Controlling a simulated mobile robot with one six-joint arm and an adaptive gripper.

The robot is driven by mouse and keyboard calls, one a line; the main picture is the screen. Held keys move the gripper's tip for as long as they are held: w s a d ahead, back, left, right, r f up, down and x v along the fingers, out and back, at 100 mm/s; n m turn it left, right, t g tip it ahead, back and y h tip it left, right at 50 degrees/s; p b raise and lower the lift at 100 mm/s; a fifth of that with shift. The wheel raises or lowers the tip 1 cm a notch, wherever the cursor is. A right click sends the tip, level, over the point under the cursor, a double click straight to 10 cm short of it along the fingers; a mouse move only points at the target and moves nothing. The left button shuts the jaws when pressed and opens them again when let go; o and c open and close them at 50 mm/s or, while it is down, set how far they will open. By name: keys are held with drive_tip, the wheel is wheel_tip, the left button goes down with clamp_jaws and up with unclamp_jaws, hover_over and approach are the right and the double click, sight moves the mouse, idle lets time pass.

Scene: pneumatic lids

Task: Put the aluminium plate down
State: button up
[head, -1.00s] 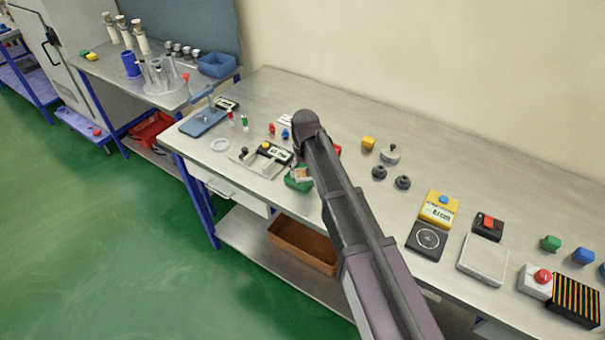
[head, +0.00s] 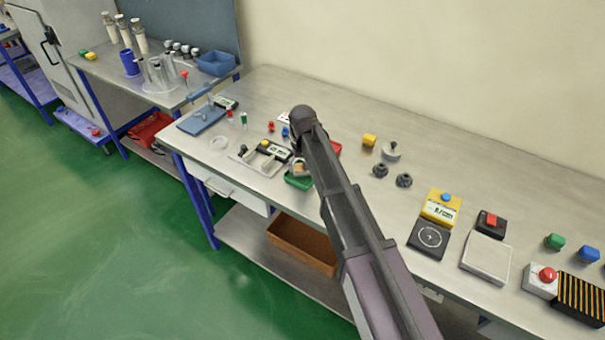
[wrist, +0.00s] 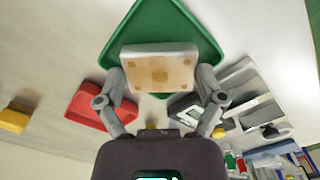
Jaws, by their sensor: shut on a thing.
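The aluminium plate (wrist: 160,70) is a small squarish block with grey sides and a tan, spotted face turned to the wrist camera. My gripper (wrist: 161,80) is shut on it, one finger at each side. The plate lies over the green tray (wrist: 160,22) in the wrist view; whether it touches the tray floor I cannot tell. In the head view the green tray (head: 297,183) shows beside my arm, with a small tan bit of the plate (head: 299,167) above it. My arm hides most of the gripper there.
A red tray (wrist: 92,106) is beside the green one, and a grey compartment tray (wrist: 245,90) lies on its other side. A yellow block (wrist: 14,118) stands farther off. Dark knobs (head: 380,170) and a yellow instrument (head: 440,208) stand right of my arm.

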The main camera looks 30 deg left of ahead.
drive_tip(key=shift+f+b, duration=0.6)
drive_tip(key=shift+f, duration=0.3)
drive_tip(key=shift+f, duration=0.2)
drive_tip(key=o, duration=0.9)
drive_tip(key=shift+r, duration=0.25)
wheel_tip(320, 180, up, 12)
drive_tip(key=p, duration=1.2)
